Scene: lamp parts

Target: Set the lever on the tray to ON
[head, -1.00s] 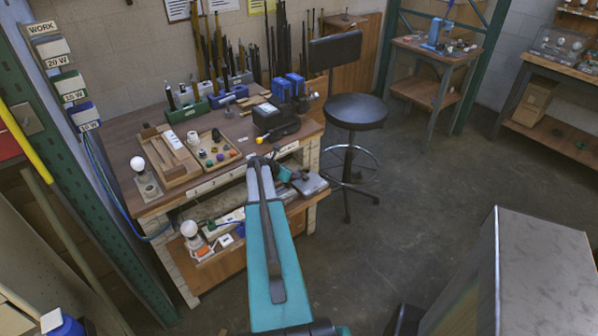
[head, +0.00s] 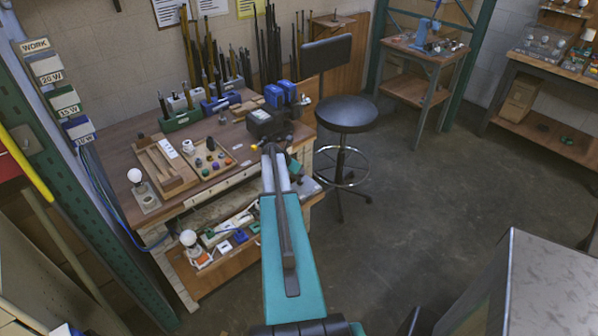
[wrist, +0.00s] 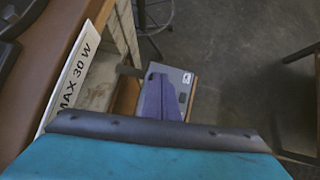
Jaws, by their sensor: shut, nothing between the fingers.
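The wooden tray (head: 237,161) lies on the workbench, with small coloured knobs and dark parts on it. It is too small in the head view to pick out the lever or its setting. My gripper (head: 296,170) is at the bench's right front corner, right of the tray and apart from it. It is shut and empty, partly hidden behind my arm.
A bulb on a stand (head: 136,176) is left of the tray. A black box (head: 266,122) and blue boxes (head: 281,94) stand behind my gripper. A "MAX 30 W" label (wrist: 79,68) is on the bench edge. A stool (head: 346,114) is to the right; open floor lies beyond.

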